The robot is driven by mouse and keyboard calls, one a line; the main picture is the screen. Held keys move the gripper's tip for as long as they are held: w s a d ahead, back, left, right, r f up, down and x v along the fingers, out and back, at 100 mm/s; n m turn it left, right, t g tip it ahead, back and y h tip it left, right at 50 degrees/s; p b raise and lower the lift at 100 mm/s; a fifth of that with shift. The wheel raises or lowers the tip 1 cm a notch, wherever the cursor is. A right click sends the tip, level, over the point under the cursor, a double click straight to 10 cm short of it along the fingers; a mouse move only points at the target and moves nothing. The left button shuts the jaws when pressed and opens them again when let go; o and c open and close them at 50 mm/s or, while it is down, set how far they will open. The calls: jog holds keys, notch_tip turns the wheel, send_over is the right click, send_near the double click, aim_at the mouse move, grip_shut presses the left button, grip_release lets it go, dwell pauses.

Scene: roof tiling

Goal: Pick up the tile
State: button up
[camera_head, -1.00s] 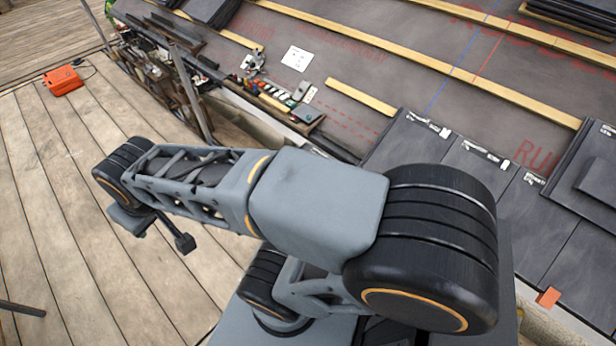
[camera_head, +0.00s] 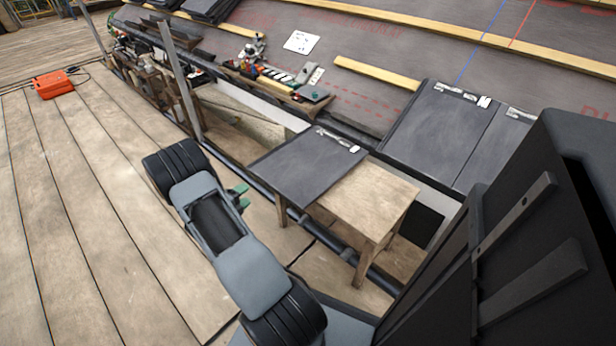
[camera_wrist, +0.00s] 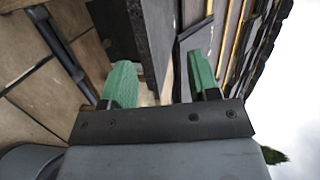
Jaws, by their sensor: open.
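A dark grey slate tile (camera_head: 308,165) lies on a small wooden table (camera_head: 372,205), its left part overhanging the table's edge. A pale label strip runs along its upper right edge. My gripper (camera_head: 241,196) is just left of the overhanging edge, its green fingertips apart and partly hidden by my arm. In the wrist view my gripper (camera_wrist: 162,82) is open, with a green finger on each side. The tile's dark slab (camera_wrist: 150,45) shows edge-on beyond and between the fingers, closer to the left one. I cannot tell whether it touches.
Laid slates (camera_head: 437,135) cover part of the roof behind the table, with wooden battens (camera_head: 375,72) above. A tool shelf (camera_head: 275,85) and a metal post (camera_head: 180,80) stand behind my arm. An orange case (camera_head: 54,84) sits on the plank deck (camera_head: 90,220), which is mostly clear.

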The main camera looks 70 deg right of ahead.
aim_at(287, 190)
jog(key=s+f+m+g+b, duration=0.2)
jog(key=s+f+g, duration=0.2)
jog(key=s+f, duration=0.1)
jog(key=shift+m+h, duration=0.3)
jog(key=shift+h, duration=0.2)
jog(key=b+x, duration=0.1)
jog(key=x, duration=0.7)
jog(key=shift+s+d+f+b, duration=0.1)
jog(key=shift+d+f+b, duration=0.1)
jog(key=shift+d+b, duration=0.2)
jog(key=x, duration=0.1)
jog(key=b+x, duration=0.1)
jog(key=x, duration=0.2)
jog(key=shift+f+b, duration=0.25)
jog(key=shift+b, duration=0.15)
jog(key=shift+s+d+r, duration=0.1)
jog(key=shift+s+d, duration=0.1)
jog(key=shift+d, duration=0.3)
grip_shut()
